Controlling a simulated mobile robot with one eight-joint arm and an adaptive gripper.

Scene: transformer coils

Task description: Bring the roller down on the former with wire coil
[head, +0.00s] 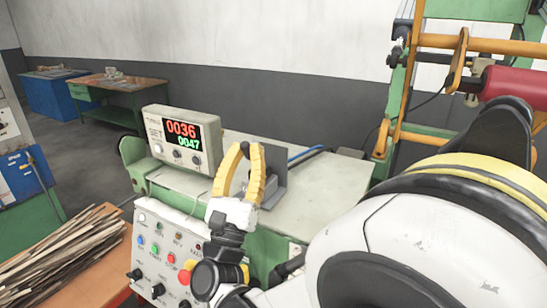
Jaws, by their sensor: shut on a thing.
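My gripper (244,152), with two ribbed yellow fingers, is over the green machine's grey top, just right of the counter box. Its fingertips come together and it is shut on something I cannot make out. A dark grey upright plate (276,178) stands close behind the fingers. A red cylinder (517,86) sits on the yellow frame at the upper right, partly cut off by the picture edge and apart from my gripper. I cannot tell whether it is the roller. No former with wire coil can be made out; my large white arm covers the lower right.
The counter box (180,138) reads 0036 in red and 0047 in green. A button panel (165,250) faces the front below it. Wooden strips (70,250) lie at the lower left. The yellow frame (402,100) rises at the right. Benches (118,84) stand far back.

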